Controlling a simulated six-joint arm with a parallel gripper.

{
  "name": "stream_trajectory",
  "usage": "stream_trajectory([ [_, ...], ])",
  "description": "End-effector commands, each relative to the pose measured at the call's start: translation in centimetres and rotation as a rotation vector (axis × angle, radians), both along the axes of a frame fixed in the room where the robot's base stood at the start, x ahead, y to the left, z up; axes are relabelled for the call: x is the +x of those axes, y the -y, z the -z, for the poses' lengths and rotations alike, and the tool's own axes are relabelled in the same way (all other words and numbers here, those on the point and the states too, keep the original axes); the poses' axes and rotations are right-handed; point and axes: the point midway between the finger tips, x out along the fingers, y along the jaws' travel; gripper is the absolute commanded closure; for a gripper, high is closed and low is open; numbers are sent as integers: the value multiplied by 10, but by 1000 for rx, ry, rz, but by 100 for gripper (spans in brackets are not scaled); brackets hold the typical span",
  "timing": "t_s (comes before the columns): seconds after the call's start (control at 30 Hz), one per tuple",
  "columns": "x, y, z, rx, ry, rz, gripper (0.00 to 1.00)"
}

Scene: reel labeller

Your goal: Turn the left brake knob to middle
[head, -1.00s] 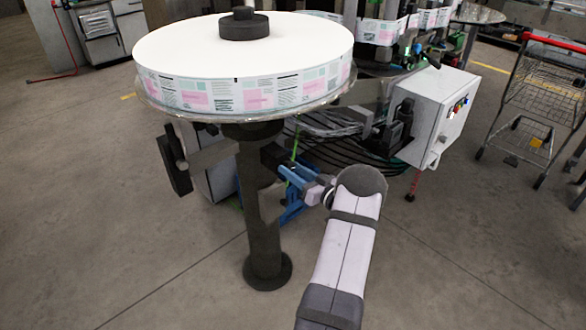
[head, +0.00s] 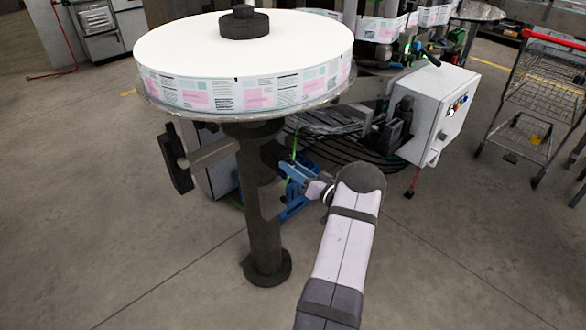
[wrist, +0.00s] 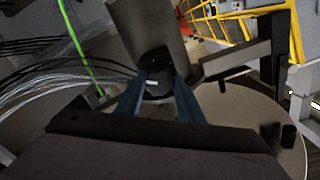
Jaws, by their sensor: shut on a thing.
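The label reel (head: 245,92) sits on top of a dark upright post (head: 262,225). A dark brake knob (head: 270,153) sticks out from the right side of the post below the reel, partly hidden in the head view. My gripper (head: 284,166), with blue fingers, reaches it from the right. In the wrist view, the two fingers of my gripper (wrist: 159,84) are shut on the sides of the dark knob (wrist: 157,90). The knob's exact angle and any position marks on it cannot be made out.
A dark block on a side bracket (head: 174,163) stands out left of the post. Cables (head: 330,125) and a white control box (head: 438,112) lie behind my arm. A wire cart (head: 535,90) stands at the right. The floor in front is clear.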

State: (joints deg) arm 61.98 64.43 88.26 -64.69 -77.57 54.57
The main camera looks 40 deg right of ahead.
Motion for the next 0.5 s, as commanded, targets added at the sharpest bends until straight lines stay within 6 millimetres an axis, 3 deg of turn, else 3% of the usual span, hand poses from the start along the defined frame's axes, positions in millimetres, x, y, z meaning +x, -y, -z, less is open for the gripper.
stream_trajectory([
  [0.03,0,0,1,1,-1,1,58],
  [0.1,0,0,1,0,-1,1,47],
  [0.5,-6,1,0,-1,-1,2,47],
])
